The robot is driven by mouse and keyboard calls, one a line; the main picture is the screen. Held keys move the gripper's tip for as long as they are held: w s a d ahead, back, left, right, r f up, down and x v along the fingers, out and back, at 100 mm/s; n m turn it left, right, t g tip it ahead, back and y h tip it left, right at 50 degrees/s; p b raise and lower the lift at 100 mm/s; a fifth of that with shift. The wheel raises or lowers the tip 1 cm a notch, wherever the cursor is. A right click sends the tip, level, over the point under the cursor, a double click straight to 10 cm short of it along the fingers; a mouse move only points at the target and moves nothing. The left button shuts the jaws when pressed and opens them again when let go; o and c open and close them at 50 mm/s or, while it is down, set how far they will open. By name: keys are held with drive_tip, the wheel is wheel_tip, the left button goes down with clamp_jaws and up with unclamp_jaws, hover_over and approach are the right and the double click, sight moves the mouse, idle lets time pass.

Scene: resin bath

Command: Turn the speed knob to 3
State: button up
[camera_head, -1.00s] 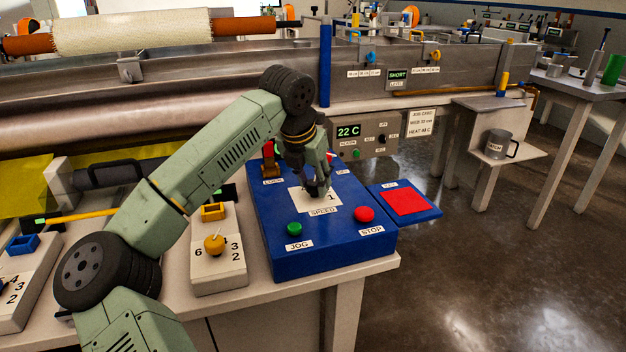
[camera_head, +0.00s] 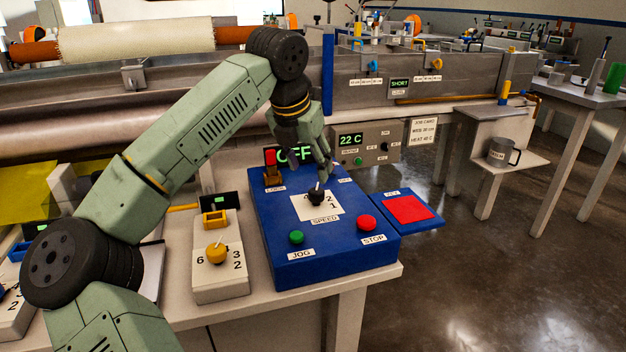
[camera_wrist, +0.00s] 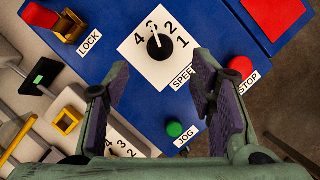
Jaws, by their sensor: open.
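The black speed knob (camera_head: 316,196) sits on a white number card (camera_head: 335,212) on the blue control box (camera_head: 290,256). In the wrist view the knob (camera_wrist: 160,46) shows a white pointer directed at the 3, between the 4 and the 2, partly covering that number. My gripper (camera_head: 318,172) is above and behind the knob, apart from it. In the wrist view its two fingers (camera_wrist: 160,85) are spread wide with nothing between them, and the knob lies beyond their tips.
A green JOG button (camera_head: 297,237) and red STOP button (camera_head: 366,222) stand on the box front. A red lock switch (camera_head: 270,158) is at its back left, near a display reading OFF (camera_head: 294,153). A yellow knob (camera_head: 216,253) is on a pale box to the left.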

drive_tip(key=v, duration=0.4)
drive_tip(key=shift+d, duration=0.1)
